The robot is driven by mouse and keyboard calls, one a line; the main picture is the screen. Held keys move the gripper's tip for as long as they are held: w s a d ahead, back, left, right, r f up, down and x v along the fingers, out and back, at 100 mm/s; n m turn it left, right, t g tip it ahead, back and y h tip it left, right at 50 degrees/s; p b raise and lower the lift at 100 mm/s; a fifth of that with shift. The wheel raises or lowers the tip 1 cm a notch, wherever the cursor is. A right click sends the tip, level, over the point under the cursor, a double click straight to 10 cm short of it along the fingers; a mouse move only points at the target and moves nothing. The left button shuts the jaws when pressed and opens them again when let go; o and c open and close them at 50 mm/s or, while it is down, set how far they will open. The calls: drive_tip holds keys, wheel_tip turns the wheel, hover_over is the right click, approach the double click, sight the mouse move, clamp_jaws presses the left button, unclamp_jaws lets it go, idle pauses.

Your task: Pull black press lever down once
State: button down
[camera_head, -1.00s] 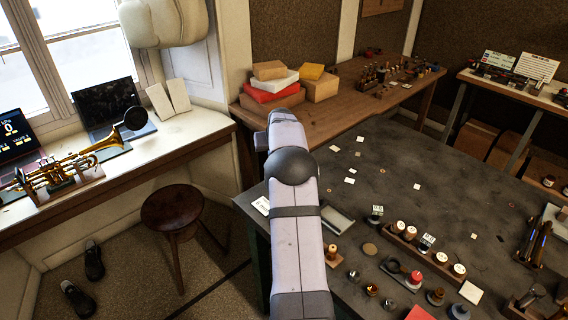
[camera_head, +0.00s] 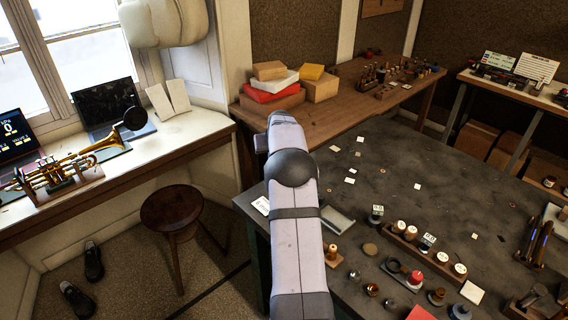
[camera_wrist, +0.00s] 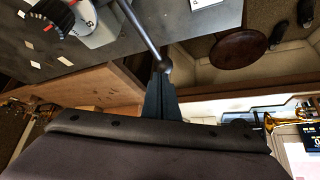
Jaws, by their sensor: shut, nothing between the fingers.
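In the wrist view, a grey rod-shaped lever (camera_wrist: 143,33) comes down from the top edge and ends in a dark round knob (camera_wrist: 165,66). My gripper (camera_wrist: 162,74) is shut, its dark fingers together and empty. Its tips appear right at the knob; I cannot tell whether they touch it. The press body is not clearly seen. In the head view, my arm covers the middle, and the lever, the knob and my fingertips are hidden.
The grey workbench (camera_head: 400,160) holds small parts and a wooden rack (camera_head: 425,250). A round stool (camera_head: 172,207) stands on the floor left of it. A brass trumpet (camera_head: 75,165) rests on the window counter. A round white-faced part (camera_wrist: 90,22) shows in the wrist view.

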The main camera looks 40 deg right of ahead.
drive_tip(key=shift+s+a+f, duration=0.1)
drive_tip(key=shift+s+f, duration=0.1)
drive_tip(key=shift+f, duration=0.65)
idle(0.4)
drive_tip(key=shift+r, duration=0.1)
drive_tip(key=shift+w+r+p, duration=0.2)
drive_tip(key=shift+r+p, duration=0.95)
drive_tip(key=shift+r, duration=0.95)
drive_tip(key=shift+r+p, duration=1.5)
drive_tip(key=shift+r, duration=0.65)
